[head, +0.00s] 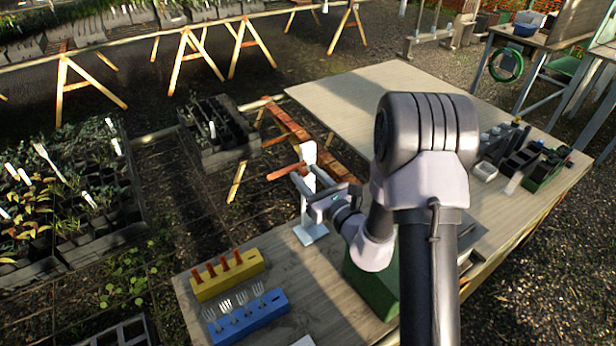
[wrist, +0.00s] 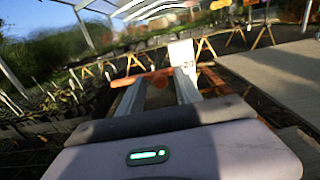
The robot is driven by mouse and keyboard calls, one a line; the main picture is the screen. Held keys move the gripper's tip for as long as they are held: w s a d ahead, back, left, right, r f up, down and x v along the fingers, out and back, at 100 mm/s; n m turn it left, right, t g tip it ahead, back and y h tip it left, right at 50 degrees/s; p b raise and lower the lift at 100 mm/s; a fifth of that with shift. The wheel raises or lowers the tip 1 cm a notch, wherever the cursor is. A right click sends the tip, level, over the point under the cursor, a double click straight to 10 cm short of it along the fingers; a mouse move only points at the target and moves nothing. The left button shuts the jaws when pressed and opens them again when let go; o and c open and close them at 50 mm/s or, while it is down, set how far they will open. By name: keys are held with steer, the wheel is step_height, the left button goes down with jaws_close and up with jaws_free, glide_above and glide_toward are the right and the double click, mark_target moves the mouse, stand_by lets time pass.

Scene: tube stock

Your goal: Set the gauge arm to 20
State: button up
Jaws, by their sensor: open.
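The gauge is a white upright post (head: 309,153) on a white foot (head: 311,233), standing on the wooden table. Its orange gauge arm (head: 287,171) sticks out to the left of the post, close to level. In the wrist view, the white plate (wrist: 181,52) carries the number 20, and the orange arm (wrist: 128,80) lies just below it. My gripper (head: 300,180) is open at the gauge, with its fingertips (wrist: 160,80) near the orange arm. I cannot tell whether the fingers touch it. My fingers hide part of the post.
A yellow block (head: 227,274) and a blue block (head: 246,317) holding several tools stand at the table's front left. A green box (head: 370,285) stands under my arm. Black trays and small items sit at the right. The far tabletop (head: 350,88) is clear.

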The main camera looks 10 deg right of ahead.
jaws_close()
stand_by(1.4)
